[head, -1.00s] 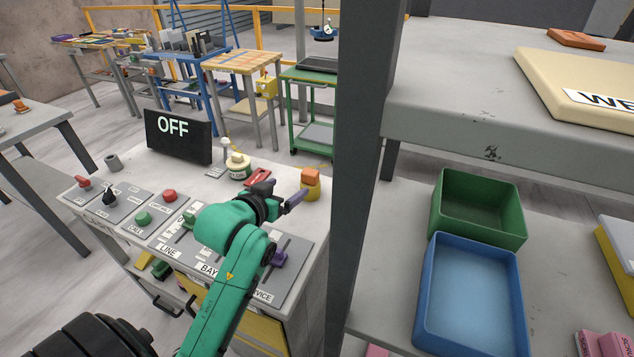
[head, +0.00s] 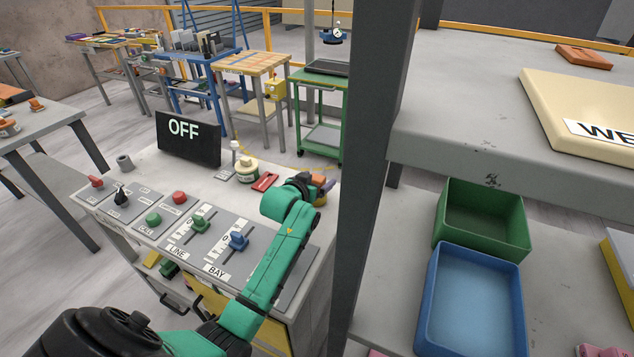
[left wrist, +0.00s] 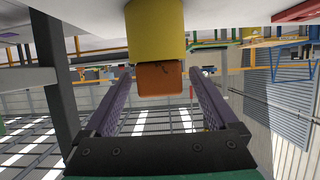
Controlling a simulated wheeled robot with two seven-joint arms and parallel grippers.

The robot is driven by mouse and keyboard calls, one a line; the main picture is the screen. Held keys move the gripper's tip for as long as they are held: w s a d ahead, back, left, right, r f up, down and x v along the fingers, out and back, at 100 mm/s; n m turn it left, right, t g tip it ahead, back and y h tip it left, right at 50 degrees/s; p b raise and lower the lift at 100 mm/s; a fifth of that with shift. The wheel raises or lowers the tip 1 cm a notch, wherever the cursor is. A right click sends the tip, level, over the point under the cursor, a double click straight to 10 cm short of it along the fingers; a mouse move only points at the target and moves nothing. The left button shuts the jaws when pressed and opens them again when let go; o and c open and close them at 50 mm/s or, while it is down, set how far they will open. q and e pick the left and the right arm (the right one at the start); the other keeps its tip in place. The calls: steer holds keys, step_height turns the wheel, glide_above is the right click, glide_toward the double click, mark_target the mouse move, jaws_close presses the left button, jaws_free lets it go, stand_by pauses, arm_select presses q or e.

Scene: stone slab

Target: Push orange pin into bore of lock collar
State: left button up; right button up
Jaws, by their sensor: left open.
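The orange pin (left wrist: 160,80) protrudes from the yellow cylindrical collar (left wrist: 155,32) in the left wrist view, whose picture appears upside down. In the head view, the pin (head: 318,178) is a small orange patch at the back right of the console, and the collar is mostly hidden behind my arm. My left gripper (head: 314,185) is at the pin. In the left wrist view, its purple fingers (left wrist: 160,76) are open on either side of the pin, with gaps showing. How deep the pin sits is hidden. My right gripper is not in view.
The console (head: 150,190) carries levers, buttons and sliders. A dark shelf post (head: 365,180) rises close to the right of my left gripper.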

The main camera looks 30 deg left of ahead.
arm_select(q)
jaws_close()
